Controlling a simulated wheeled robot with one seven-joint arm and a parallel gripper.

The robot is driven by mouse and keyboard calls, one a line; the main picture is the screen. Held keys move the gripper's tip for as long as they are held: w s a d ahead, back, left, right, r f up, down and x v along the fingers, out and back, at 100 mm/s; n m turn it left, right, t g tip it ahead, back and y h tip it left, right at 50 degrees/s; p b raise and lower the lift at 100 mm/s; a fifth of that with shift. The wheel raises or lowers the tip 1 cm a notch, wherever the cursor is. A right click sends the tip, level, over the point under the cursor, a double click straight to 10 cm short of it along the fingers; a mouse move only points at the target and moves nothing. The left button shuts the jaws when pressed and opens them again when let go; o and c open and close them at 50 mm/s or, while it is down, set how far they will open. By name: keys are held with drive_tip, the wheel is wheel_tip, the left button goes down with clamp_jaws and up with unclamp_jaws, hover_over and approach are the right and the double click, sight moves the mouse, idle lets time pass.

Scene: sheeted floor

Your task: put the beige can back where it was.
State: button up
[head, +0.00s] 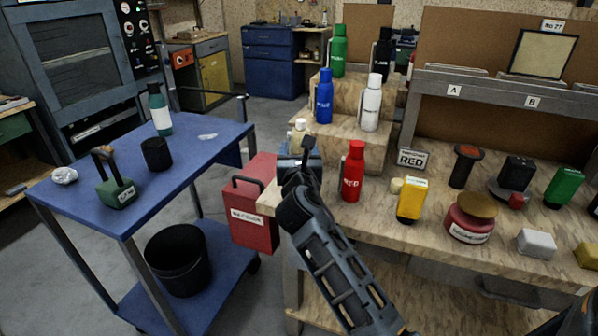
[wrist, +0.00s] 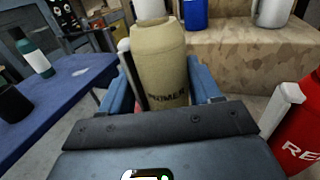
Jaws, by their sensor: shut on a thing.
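The beige can (head: 300,127), with dark lettering that reads like "PRIMER", is held by my gripper (head: 299,165). In the head view only its top shows above the gripper; my arm hides the rest. In the wrist view the beige can (wrist: 158,55) stands roughly upright between the blue jaws (wrist: 160,98), which are shut on it. It is near the bench's left end, left of the red can (head: 354,172) and in front of the stepped wooden stand (head: 345,138). I cannot tell whether its base touches anything.
The stand's lower step holds a blue can (head: 324,97) and a white can (head: 371,103); a green can (head: 338,52) and a black can (head: 383,55) stand higher. A yellow can (head: 411,200) stands right on the bench. A blue cart (head: 190,160) and red jerrycan (head: 252,205) are left.

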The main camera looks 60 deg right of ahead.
drive_tip(key=shift+f+b, duration=0.6)
drive_tip(key=shift+f, duration=1.4)
drive_tip(key=shift+f, duration=0.2)
drive_tip(key=o, duration=0.7)
drive_tip(key=shift+r, duration=0.25)
drive_tip(key=shift+s+a+f, duration=0.1)
drive_tip(key=shift+s+a, duration=0.05)
drive_tip(key=shift+a, duration=0.2)
drive_tip(key=v, duration=1.1)
drive_tip(key=shift+a+b, duration=0.2)
drive_tip(key=shift+b, duration=0.2)
